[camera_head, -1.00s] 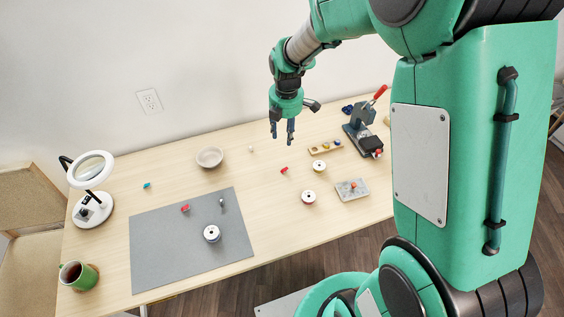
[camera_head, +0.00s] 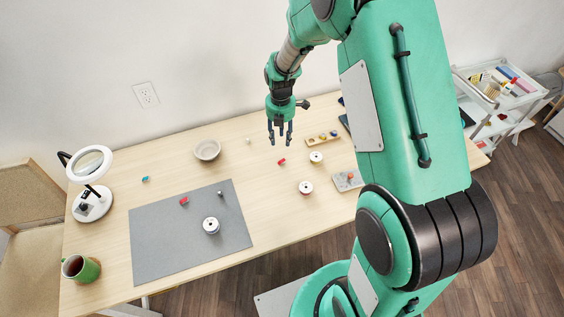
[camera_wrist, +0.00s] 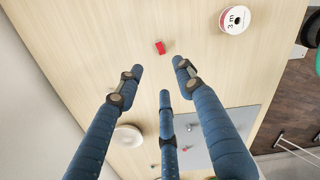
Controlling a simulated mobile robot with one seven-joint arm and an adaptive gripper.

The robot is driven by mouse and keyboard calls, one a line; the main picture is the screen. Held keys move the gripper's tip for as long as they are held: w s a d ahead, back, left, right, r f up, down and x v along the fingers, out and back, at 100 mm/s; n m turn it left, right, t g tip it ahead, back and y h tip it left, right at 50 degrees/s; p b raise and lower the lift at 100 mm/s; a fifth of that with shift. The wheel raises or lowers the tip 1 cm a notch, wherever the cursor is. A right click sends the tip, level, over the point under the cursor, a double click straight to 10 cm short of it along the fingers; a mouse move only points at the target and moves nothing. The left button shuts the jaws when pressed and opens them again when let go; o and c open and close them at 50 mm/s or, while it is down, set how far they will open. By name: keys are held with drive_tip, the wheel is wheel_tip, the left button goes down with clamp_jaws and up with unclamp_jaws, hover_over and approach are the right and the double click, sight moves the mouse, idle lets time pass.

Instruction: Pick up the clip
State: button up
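A small red clip (camera_head: 281,162) lies on the bare wooden table, right of the grey mat and just below my gripper (camera_head: 280,138) in the head view. In the wrist view the red clip (camera_wrist: 160,47) lies a little beyond the fingertips of my gripper (camera_wrist: 158,75). My three blue fingers are spread open with nothing between them, above the table and apart from the clip. Another small red piece (camera_head: 184,201) lies on the mat, and a small blue piece (camera_head: 145,179) lies on the table at the left.
White spools (camera_head: 306,187) and (camera_head: 316,157) stand right of the clip, near a wooden tray (camera_head: 322,139) and a grey block (camera_head: 347,181). A bowl (camera_head: 207,150), grey mat (camera_head: 160,250), magnifier lamp (camera_head: 90,205) and green mug (camera_head: 82,269) are further left.

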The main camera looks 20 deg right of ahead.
drive_tip(key=b, duration=0.2)
hover_over(282, 161)
drive_tip(key=f, duration=0.8)
drive_tip(key=shift+w+a+f, duration=0.15)
drive_tip(key=shift+a+f, duration=0.05)
drive_tip(key=shift+d+f+b, duration=0.2)
drive_tip(key=shift+f+b, duration=0.4)
drive_tip(key=shift+f, duration=2)
drive_tip(key=c, duration=0.8)
drive_tip(key=shift+o, duration=0.2)
